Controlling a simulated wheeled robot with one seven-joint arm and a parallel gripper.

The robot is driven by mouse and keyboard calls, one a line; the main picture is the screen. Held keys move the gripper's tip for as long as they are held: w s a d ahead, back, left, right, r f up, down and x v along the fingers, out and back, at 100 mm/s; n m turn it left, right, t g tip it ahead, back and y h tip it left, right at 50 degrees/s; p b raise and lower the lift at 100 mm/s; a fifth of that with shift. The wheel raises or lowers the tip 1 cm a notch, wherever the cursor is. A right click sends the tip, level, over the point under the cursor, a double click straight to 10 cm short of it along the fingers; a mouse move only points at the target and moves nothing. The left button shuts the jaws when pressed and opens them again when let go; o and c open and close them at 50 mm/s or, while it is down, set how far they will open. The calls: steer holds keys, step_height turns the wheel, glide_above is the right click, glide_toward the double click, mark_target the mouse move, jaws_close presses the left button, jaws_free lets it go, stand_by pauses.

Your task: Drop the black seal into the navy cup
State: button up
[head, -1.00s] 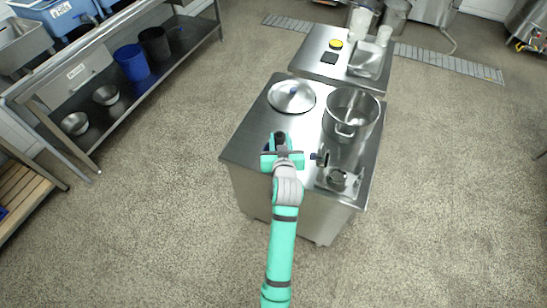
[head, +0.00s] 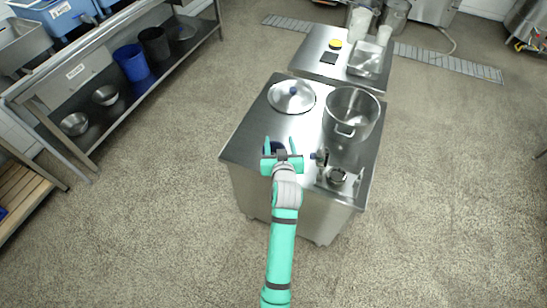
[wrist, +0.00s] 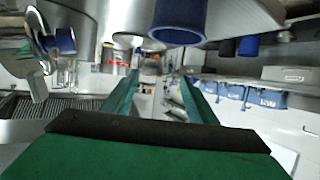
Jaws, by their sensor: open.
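My gripper (head: 281,147) is open, above the near left part of the steel machine top. Its two green fingers stand apart with nothing held between them. The navy cup (wrist: 179,18) shows at the top of the wrist view, upside down in that picture, beyond the fingers and apart from them. In the head view the navy cup (head: 279,148) shows as a dark blue patch, partly covered by the gripper. I cannot see the black seal in either current view. The inside of the cup is not clearly visible.
On the machine top (head: 243,141) stand a steel hopper (head: 351,112), a lid with a blue knob (head: 291,96) and a valve (head: 320,157) close right of my gripper. A second steel table (head: 310,57) stands behind. A shelf with buckets (head: 131,62) is at left.

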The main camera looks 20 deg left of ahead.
steer(key=v, duration=1)
steer(key=shift+s, duration=0.3)
steer(key=shift+d+r, duration=0.1)
steer(key=shift+w+d, duration=0.1)
steer(key=s+d+f+m+t+h, duration=0.1)
steer(key=s+d+f+m+h, duration=0.1)
steer(key=s+d+f, duration=0.45)
steer(key=s+d+f+m+h, duration=0.1)
steer(key=s+d, duration=0.3)
steer(key=s, duration=0.5)
steer(key=s+d+r+m+h, duration=0.1)
steer(key=s+d+r, duration=0.1)
steer(key=s, duration=0.7)
steer(key=s+d+r+t+h, duration=0.1)
steer(key=s+d+r, duration=0.1)
steer(key=s, duration=0.8)
steer(key=shift+m+t+h, duration=0.3)
steer(key=shift+m, duration=0.1)
steer(key=shift+w+d+f, duration=0.1)
steer(key=shift+w+d, duration=0.05)
steer(key=shift+w, duration=0.05)
